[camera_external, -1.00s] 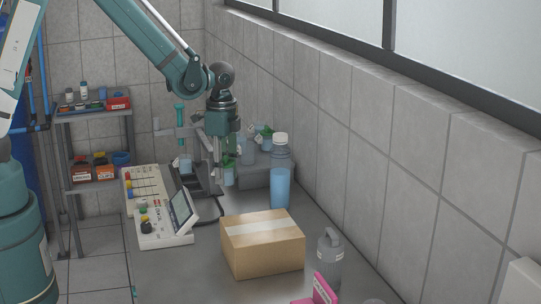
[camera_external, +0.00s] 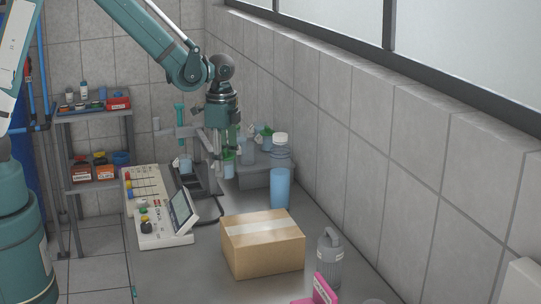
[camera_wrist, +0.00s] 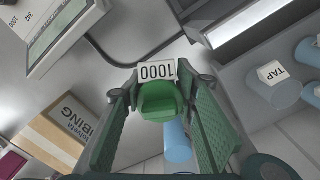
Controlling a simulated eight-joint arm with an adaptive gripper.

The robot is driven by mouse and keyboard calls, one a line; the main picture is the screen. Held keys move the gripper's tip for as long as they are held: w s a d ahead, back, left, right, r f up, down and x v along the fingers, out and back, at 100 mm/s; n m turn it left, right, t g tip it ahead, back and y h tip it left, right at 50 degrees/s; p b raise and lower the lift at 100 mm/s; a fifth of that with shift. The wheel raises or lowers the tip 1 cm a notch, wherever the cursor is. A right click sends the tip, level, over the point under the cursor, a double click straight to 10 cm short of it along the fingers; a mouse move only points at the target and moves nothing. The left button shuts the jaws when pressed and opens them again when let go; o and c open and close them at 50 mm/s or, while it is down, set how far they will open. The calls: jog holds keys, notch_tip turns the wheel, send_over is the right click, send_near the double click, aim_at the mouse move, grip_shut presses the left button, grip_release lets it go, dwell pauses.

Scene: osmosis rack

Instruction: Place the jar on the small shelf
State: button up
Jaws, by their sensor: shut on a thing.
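My gripper (camera_external: 217,175) points down over the bench, left of the tall blue bottle. In the external view the jar (camera_external: 229,169) shows pale blue beside the fingers, partly hidden. A low grey shelf-like block (camera_external: 258,180) stands right of the jar against the wall, with several labelled jars on it. A two-level metal rack (camera_external: 96,187) stands at the left; I cannot tell which is the small shelf.
The tall blue bottle (camera_external: 280,185) stands close right of my gripper. A cardboard box (camera_external: 262,245) is nearer the camera, and a control panel (camera_external: 160,215) with a screen is at left. A dark stand (camera_external: 200,180) is just left of the gripper. The wall borders the right.

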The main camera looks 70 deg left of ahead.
jog(key=w+a+r+n+p, duration=0.2)
jog(key=w+a+r, duration=0.1)
jog(key=w+a, duration=0.4)
jog(key=w+a+r+n+p, duration=0.2)
jog(key=w+a, duration=0.5)
jog(key=w, duration=0.5)
notch_tip(320, 180, up, 2)
jog(key=shift+w+a+r+n, duration=0.25)
jog(key=shift+w+n, duration=0.1)
jog(key=shift+n, duration=0.45)
jog(key=shift+f, duration=3.15)
jog(key=shift+f+p, duration=0.35)
jog(key=shift+f, duration=1.5)
jog(key=shift+d+f, duration=0.1)
